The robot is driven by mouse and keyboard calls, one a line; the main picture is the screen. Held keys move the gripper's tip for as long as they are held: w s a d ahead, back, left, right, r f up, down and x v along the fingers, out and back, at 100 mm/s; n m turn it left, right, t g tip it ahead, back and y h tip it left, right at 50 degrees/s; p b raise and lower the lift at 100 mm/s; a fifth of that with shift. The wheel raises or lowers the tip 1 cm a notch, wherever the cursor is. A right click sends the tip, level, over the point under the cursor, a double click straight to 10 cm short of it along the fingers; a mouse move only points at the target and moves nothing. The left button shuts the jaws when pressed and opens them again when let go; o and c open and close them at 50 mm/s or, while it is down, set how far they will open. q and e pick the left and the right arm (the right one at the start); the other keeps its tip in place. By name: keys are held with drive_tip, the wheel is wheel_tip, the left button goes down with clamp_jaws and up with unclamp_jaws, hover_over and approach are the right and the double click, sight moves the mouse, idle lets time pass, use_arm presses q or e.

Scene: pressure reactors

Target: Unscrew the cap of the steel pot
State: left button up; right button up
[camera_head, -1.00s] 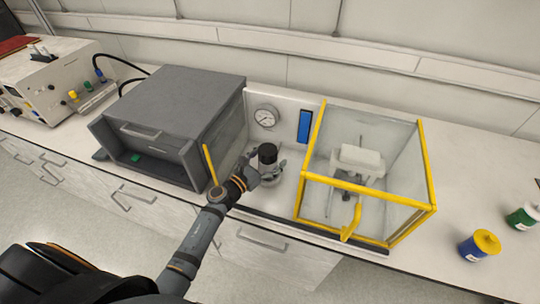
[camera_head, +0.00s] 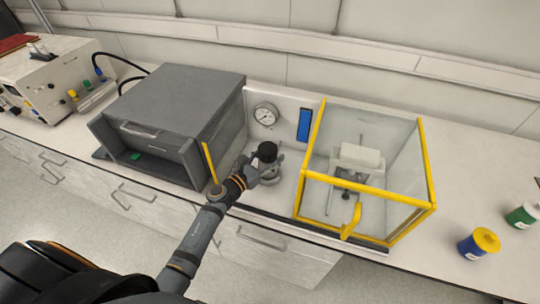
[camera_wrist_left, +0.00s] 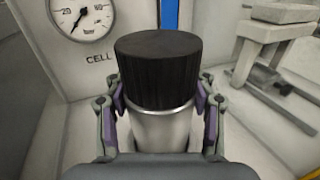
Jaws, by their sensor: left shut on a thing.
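The steel pot (camera_wrist_left: 162,132) stands upright on the bench, with a black ribbed cap (camera_wrist_left: 158,75) on top. In the head view the cap (camera_head: 267,151) shows above my left gripper (camera_head: 262,172), and the pot's steel body is partly hidden behind the fingers. In the left wrist view my left gripper (camera_wrist_left: 160,110) has one finger on each side, at the height where the cap's lower edge meets the steel body. It is shut on the pot about there; I cannot tell how much of the grip lies on the cap. My right gripper is not in view.
A yellow-framed clear box (camera_head: 368,185) stands close on the right, and a grey box-shaped unit (camera_head: 180,120) close on the left. Behind the pot is a panel with a round gauge (camera_head: 266,115). Blue (camera_head: 479,245) and green (camera_head: 522,216) containers stand far right.

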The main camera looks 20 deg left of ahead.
use_arm(q)
drive_tip(key=c, duration=0.5)
drive_tip(key=o, duration=1.6)
drive_tip(key=shift+o, duration=0.2)
drive_tip(key=v, duration=1.2)
